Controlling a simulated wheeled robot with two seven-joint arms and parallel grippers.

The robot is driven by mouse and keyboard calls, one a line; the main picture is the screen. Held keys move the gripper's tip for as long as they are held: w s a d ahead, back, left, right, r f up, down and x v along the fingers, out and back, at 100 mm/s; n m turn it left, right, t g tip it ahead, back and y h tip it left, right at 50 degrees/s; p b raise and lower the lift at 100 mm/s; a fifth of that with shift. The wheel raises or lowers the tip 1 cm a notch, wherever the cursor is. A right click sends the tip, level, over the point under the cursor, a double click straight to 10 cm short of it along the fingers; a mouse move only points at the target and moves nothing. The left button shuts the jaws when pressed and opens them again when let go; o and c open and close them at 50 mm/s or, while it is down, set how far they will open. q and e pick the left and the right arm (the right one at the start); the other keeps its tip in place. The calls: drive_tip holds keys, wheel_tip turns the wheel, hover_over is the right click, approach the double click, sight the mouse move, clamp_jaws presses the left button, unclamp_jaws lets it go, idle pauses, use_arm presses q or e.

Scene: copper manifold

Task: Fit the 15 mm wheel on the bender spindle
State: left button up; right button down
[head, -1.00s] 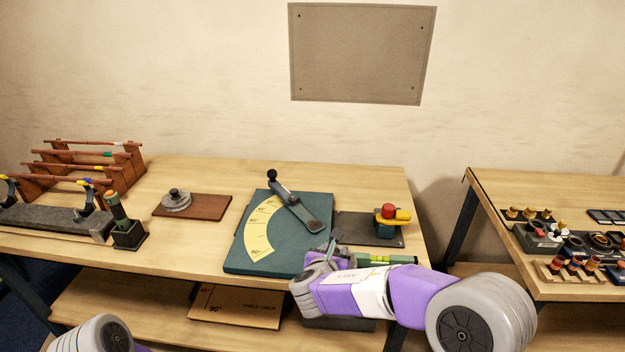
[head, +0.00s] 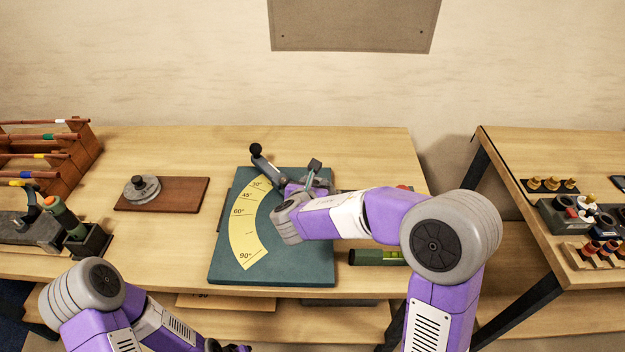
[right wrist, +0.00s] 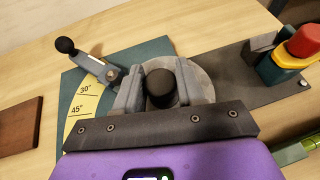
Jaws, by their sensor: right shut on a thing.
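My right gripper (head: 312,178) is over the upper right part of the green bender plate (head: 290,250). In the right wrist view my right gripper (right wrist: 158,78) is shut on the black knob (right wrist: 161,88) of a grey wheel (right wrist: 203,82). The wheel lies flat under the fingers, beside the bender's lever (right wrist: 92,62). Whether it is seated on the spindle is hidden, and no size mark on it is legible. Another grey wheel with a knob (head: 142,189) sits on the brown board (head: 185,194). My left gripper (head: 228,347) barely shows at the bottom edge.
The lever's black ball (head: 256,149) stands up left of my right gripper. A red-topped yellow and green tool (right wrist: 295,55) is on the dark plate (right wrist: 230,58) to the right. A green level (head: 378,257) lies near the front edge. A tube rack (head: 65,160) stands at left.

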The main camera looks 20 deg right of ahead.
wheel_tip(320, 180, down, 4)
drive_tip(key=shift+r+b, duration=0.2)
drive_tip(key=shift+b, duration=1)
drive_tip(key=shift+w+f+b, duration=0.1)
drive_tip(key=shift+f+b, duration=0.85)
drive_tip(key=c, duration=0.6)
unclamp_jaws()
drive_tip(key=p+v, duration=0.1)
drive_tip(key=v, duration=0.6)
drive_tip(key=shift+s, duration=0.25)
drive_tip(key=shift+a+r, duration=0.1)
